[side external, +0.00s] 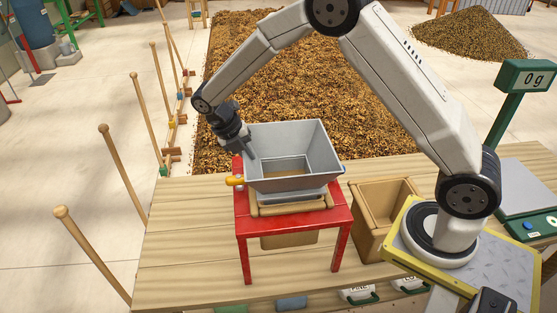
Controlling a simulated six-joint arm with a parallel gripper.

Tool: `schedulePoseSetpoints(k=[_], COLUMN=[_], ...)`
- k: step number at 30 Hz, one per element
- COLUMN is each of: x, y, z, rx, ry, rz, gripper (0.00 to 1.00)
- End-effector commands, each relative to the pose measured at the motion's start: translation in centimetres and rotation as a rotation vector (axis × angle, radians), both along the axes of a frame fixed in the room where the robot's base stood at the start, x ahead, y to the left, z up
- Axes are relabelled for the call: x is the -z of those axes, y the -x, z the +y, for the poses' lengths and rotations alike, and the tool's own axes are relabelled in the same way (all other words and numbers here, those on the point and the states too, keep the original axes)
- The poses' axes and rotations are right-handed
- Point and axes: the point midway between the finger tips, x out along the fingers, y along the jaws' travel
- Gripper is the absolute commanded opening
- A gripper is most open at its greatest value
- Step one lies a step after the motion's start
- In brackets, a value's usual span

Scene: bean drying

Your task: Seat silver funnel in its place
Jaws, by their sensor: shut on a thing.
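The silver funnel (312,146) is a wide, open-topped, square hopper in the middle of the side external view. It is over the red stand (243,218), upright or nearly so. A tan wooden box-like part (288,208) shows at the stand's top, below the funnel. I cannot tell whether the funnel's base touches what is under it. My gripper (250,152) reaches down at the funnel's left rim and is shut on that wall. An orange handle (235,182) sticks out at the left, just below the rim. The funnel's underside and outlet are hidden.
An open wooden bin (366,228) stands right of the red stand on the wooden table (185,235). A scale with a green display (528,77) reading 0 g is at the right. Beans cover the floor behind. The table's left part is clear.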

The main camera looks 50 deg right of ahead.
Motion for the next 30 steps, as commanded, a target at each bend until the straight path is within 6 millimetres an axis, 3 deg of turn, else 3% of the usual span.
schedulePoseSetpoints(k=[12, 16, 17, 30], x=[1.3, 1.3, 1.3, 0.9], y=[0.0, 0.0, 0.0, -0.2], z=[0.0, 0.0, 0.0, 0.1], rx=[0.0, 0.0, 0.0, 0.0], ry=[0.001, 0.001, 0.001, 0.0], rz=[0.0, -0.001, -0.001, -0.001], gripper=[0.0, 0.45, 0.48, 0.48])
